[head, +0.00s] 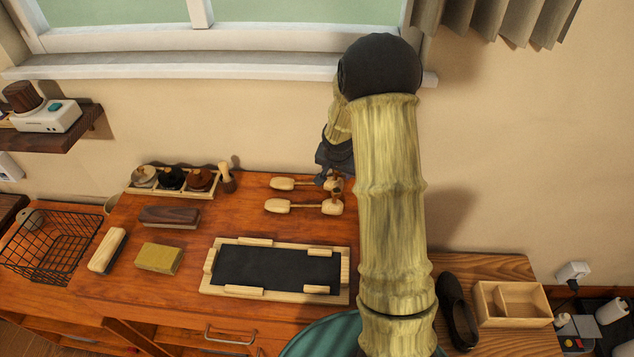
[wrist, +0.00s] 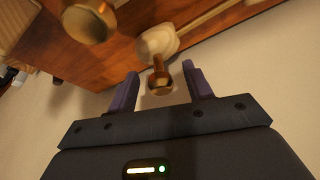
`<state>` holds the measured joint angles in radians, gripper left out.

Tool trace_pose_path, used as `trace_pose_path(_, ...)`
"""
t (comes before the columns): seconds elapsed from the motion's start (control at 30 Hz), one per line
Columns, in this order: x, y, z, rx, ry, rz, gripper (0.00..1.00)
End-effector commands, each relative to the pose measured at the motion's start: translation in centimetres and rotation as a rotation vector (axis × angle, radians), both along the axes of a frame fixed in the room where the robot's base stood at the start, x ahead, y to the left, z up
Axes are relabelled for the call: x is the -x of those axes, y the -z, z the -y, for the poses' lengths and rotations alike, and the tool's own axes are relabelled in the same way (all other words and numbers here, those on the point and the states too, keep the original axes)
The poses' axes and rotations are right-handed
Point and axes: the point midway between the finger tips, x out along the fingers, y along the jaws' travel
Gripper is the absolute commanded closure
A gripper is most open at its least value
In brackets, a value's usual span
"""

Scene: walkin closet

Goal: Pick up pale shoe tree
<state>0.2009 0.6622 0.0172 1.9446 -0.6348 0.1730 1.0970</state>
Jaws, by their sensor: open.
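Two pale wooden shoe trees lie on the desk, a back one (head: 285,183) and a front one (head: 290,206), each with a brownish knob at its right end. My gripper (head: 333,168) is above the right end of the back one, partly behind my arm. In the wrist view my gripper (wrist: 161,72) is open, with a brass-coloured knob (wrist: 161,80) between its fingers. That knob joins a pale wooden heel (wrist: 158,43). A second brass-coloured knob (wrist: 90,22) shows at top left, outside the fingers. I cannot tell whether the fingers touch the knob.
A framed black mat (head: 280,268) lies in front of the shoe trees. A tin rack (head: 170,193), a dark brush (head: 168,215) and a yellow block (head: 159,258) sit to the left. The wall and window sill (head: 180,65) stand close behind the desk.

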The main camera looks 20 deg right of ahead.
Motion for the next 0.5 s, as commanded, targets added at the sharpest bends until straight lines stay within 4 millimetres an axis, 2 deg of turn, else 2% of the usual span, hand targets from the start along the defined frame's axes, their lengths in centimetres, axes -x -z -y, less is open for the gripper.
trace_pose_path(0.3, 0.01, -0.02, -0.02, 0.0, 0.0, 0.0, 0.51)
trace_pose_path(0.5, 0.01, -0.02, -0.02, 0.0, 0.0, 0.0, 0.9)
